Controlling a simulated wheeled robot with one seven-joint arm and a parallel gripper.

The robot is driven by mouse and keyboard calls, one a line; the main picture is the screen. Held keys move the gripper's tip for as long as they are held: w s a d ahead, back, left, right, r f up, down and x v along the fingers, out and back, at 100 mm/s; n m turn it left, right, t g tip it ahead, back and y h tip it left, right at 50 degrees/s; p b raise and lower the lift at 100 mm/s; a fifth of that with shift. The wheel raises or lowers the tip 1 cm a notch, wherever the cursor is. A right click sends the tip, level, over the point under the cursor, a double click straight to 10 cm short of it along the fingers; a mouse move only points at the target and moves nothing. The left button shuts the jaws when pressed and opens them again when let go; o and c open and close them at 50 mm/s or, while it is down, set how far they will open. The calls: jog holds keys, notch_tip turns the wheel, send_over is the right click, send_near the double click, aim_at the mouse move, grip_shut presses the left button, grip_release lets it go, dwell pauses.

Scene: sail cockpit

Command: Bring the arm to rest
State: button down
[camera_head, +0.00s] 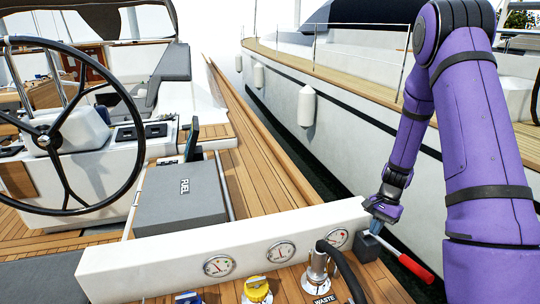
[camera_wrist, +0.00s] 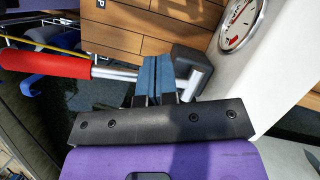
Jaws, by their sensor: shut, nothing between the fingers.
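My purple arm reaches in from the right in the head view. My gripper (camera_head: 374,228) points down beside the right end of the white gauge panel (camera_head: 120,270). In the wrist view the two blue fingers (camera_wrist: 154,74) are together, with nothing between them. A lever with a red handle (camera_head: 415,268) lies just below and right of the gripper. In the wrist view its red handle (camera_wrist: 45,67) is left of the fingers, and its dark end (camera_wrist: 190,60) is close on their right. The fingers overlap the silver shaft in the picture; I cannot tell whether they touch it.
Three round gauges (camera_head: 281,252) face me on the panel. In front are a yellow cap (camera_head: 257,289) and a hose fitting (camera_head: 318,268) marked WASTE. A white hull (camera_head: 340,110) lies beyond a narrow gap.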

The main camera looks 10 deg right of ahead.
jog(key=s+a+r+n+t+h, duration=0.1)
jog(key=s+a+r+n, duration=0.3)
jog(key=r, duration=0.8)
jog(key=a+r+n+t+h, duration=0.15)
jog(key=a+r, duration=0.45)
jog(key=r, duration=0.7)
jog(key=s+a+r+n+t, duration=0.2)
jog(key=s+r, duration=0.4)
jog(key=s, duration=0.3)
jog(key=s+a+r+n+t+h, duration=0.1)
jog(key=s+a+r+n+t, duration=0.1)
jog(key=s+a+r+n, duration=0.3)
jog(key=s+r, duration=0.1)
jog(key=s, duration=0.3)
